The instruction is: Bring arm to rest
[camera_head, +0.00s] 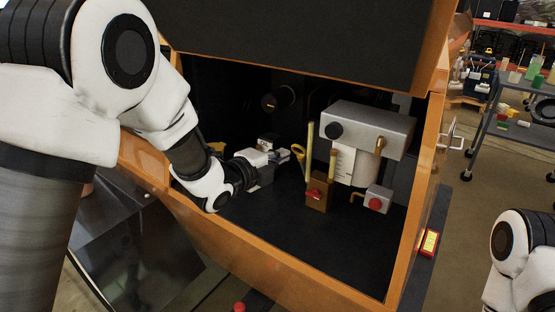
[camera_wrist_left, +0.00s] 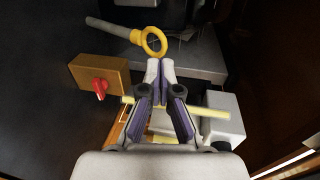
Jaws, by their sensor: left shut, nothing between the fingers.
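My left arm (camera_head: 150,75) reaches from the left over the orange rim into the dark cabinet. Its gripper (camera_head: 284,154) is inside, left of the brown block and above the floor. In the left wrist view the fingertips (camera_wrist_left: 160,66) are together with nothing between them. They are close to a yellow ring (camera_wrist_left: 153,41) on a grey rod; I cannot tell whether they touch it. Of my right arm (camera_head: 520,255) only a part shows at the lower right; its gripper is out of view.
The orange-framed cabinet (camera_head: 270,262) surrounds the left gripper. Inside are a brown block (camera_head: 318,192) with a red switch, a grey machine (camera_head: 368,125) with a white cylinder, and a grey box (camera_head: 377,199) with a red button. A cart (camera_head: 510,125) stands outside right.

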